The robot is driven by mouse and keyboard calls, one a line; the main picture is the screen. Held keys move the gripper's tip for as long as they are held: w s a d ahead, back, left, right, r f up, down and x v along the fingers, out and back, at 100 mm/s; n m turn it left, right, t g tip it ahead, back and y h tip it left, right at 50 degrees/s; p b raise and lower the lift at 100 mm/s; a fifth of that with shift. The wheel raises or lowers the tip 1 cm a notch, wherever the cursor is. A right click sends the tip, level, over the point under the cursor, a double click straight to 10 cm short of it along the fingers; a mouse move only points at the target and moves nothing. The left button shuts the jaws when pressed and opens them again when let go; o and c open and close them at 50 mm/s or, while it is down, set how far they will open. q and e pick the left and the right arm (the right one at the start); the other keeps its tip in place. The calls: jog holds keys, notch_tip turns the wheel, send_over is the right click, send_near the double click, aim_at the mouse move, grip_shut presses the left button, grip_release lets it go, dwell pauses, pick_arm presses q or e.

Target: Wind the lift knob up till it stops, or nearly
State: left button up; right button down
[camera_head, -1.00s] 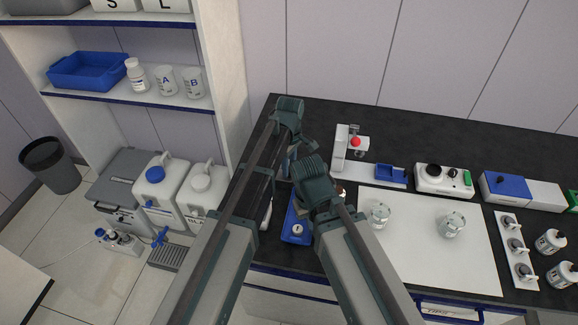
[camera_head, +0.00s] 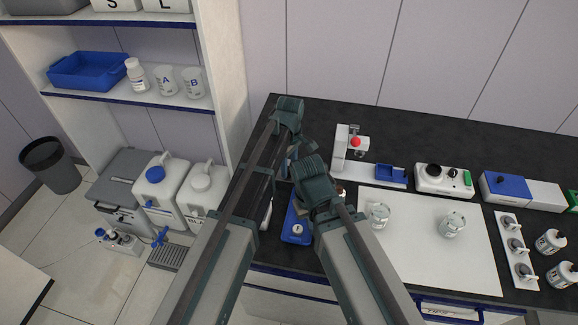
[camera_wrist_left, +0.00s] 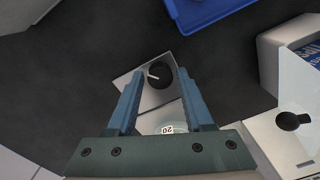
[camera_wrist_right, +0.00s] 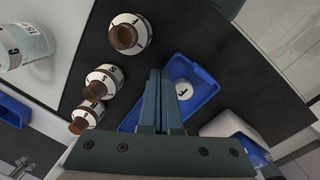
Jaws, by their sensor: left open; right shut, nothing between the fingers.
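In the left wrist view a round black knob (camera_wrist_left: 158,76) with a white pointer line sits on a light grey plate (camera_wrist_left: 128,80). I take it to be the lift knob. My left gripper (camera_wrist_left: 161,73) is open, and in that view the knob lies between its fingertips. I cannot tell whether either finger touches it. A round pale part with a "20" label (camera_wrist_left: 168,130) shows between the fingers, nearer the palm. My right gripper (camera_wrist_right: 160,72) is shut and empty, above a blue tray (camera_wrist_right: 205,88). In the head view my arms hide the knob.
Brown bottles (camera_wrist_right: 127,34) stand beside the blue tray in the right wrist view. A white stand with a red button (camera_head: 355,142) is right of my grippers in the head view. Glass jars (camera_head: 452,225) stand on a white mat (camera_head: 420,260). A shelf unit (camera_head: 222,80) rises at left.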

aim_at(289, 169)
pick_arm(q)
notch_tip(289, 169, up, 14)
jog(key=p, duration=1.3)
jog(key=shift+w+p, duration=0.15)
jog(key=shift+p, duration=0.2)
jog(key=shift+d+f, duration=0.1)
jog(key=shift+f, duration=0.05)
